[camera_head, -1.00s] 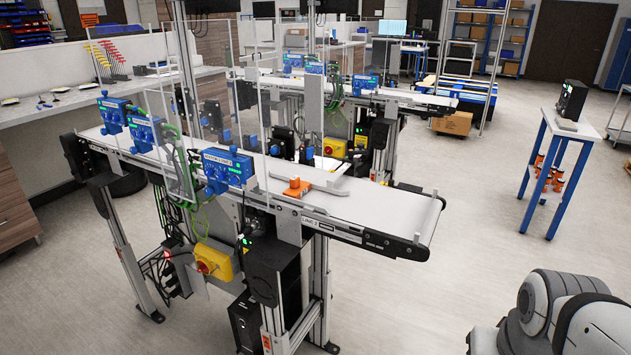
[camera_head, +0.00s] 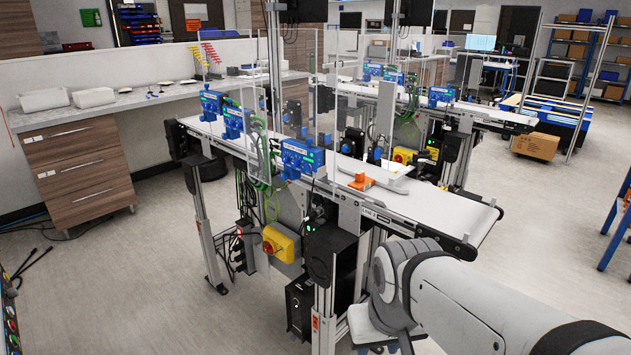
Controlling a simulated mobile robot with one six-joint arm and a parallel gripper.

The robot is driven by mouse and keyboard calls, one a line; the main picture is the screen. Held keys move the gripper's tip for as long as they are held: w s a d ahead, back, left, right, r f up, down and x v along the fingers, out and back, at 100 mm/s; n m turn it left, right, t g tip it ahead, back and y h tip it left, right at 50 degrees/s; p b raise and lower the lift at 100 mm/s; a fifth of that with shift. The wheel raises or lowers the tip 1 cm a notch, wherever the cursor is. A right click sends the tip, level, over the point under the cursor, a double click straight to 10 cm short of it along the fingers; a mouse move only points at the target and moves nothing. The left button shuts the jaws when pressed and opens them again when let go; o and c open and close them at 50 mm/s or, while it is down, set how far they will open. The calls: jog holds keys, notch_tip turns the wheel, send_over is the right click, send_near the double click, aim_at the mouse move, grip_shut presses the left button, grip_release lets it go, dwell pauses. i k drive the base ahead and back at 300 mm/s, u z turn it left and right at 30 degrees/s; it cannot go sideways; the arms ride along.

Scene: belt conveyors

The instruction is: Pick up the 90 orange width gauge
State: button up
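A small orange block-like piece (camera_head: 361,182) lies on the white belt of the near conveyor (camera_head: 440,207), beside a light grey angled bar (camera_head: 392,184). I cannot read any number on it, so I cannot tell whether it is the 90 width gauge. Some red and yellow upright tools (camera_head: 210,53) stand on the back counter, too small to identify. My pale arm comes in from the lower right, in front of the conveyor's near leg.
Blue control boxes (camera_head: 302,158) and clear upright panels line the near conveyor. A second conveyor (camera_head: 460,106) runs behind it. A wooden drawer cabinet (camera_head: 82,172) stands at the left. The floor (camera_head: 130,270) at the lower left is mostly open.

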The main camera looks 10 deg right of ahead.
aim_at(362, 183)
jog(key=z, duration=0.05)
jog(key=i, duration=1.5)
jog(key=u, duration=0.05)
